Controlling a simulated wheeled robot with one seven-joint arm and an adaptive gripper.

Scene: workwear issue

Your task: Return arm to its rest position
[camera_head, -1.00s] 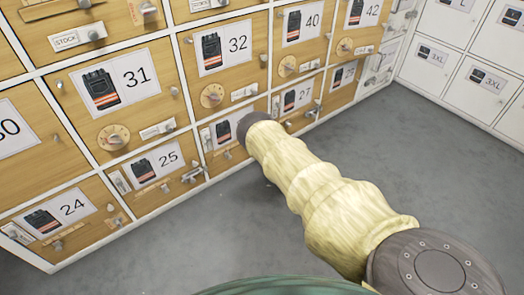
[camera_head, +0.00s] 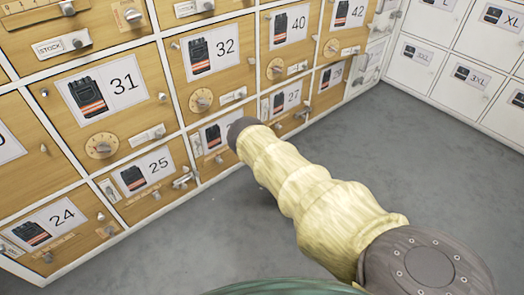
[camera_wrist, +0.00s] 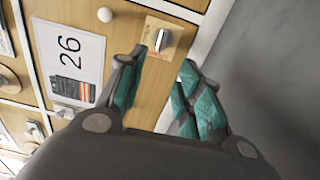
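My arm (camera_head: 315,195), in a pale yellow sleeve, reaches from the lower right toward the lower lockers in the head view. Its far end hides part of a bottom-row locker front. My gripper (camera_wrist: 160,85) shows in the wrist view with its two teal-padded fingers apart and nothing between them. Beyond the fingertips is the wooden locker door labelled 26 (camera_wrist: 72,60), with a small metal latch (camera_wrist: 160,40) on a tan plate. The fingers appear apart from the latch, though the exact distance is hard to tell.
Wooden lockers with numbered labels, such as 31 (camera_head: 105,90), 32 (camera_head: 210,55) and 25 (camera_head: 150,172), fill the left and back. White lockers (camera_head: 465,78) stand at the right. Knobs and latches stick out from the doors. The grey floor (camera_head: 420,165) is clear.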

